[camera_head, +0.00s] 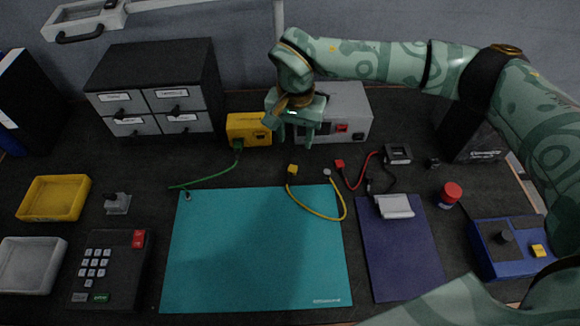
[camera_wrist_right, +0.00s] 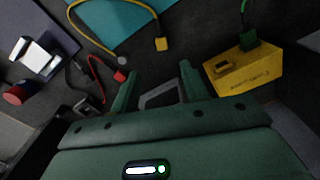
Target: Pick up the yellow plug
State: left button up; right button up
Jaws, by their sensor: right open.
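The yellow plug (camera_head: 292,170) is a small block on the dark bench top, just above the teal mat's (camera_head: 260,250) far edge. Its yellow cable (camera_head: 335,217) loops onto the mat and back to a small grey end. My right gripper (camera_head: 295,139) is open and empty, beyond the plug in the head view, in front of the grey box. In the right wrist view the plug (camera_wrist_right: 161,44) lies past the fingertips of the right gripper (camera_wrist_right: 158,82), apart from them. My left gripper is not in view.
A yellow box (camera_head: 249,129) with a green plug and cable stands left of the gripper. A grey box (camera_head: 345,112) stands behind it. A red plug (camera_head: 339,164) on a red lead lies right of the yellow plug. The teal mat is mostly clear.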

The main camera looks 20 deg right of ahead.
jog(key=b, duration=0.1)
send_over(293, 169)
notch_tip(293, 169, down, 6)
jog(key=shift+w+d+r, duration=0.1)
jog(key=shift+w+d, duration=0.05)
jog(key=f+b, duration=0.2)
jog(key=f, duration=0.3)
jog(key=shift+a+f+b, duration=0.15)
jog(key=shift+a+b, duration=0.1)
jog(key=shift+b, duration=0.15)
grip_shut()
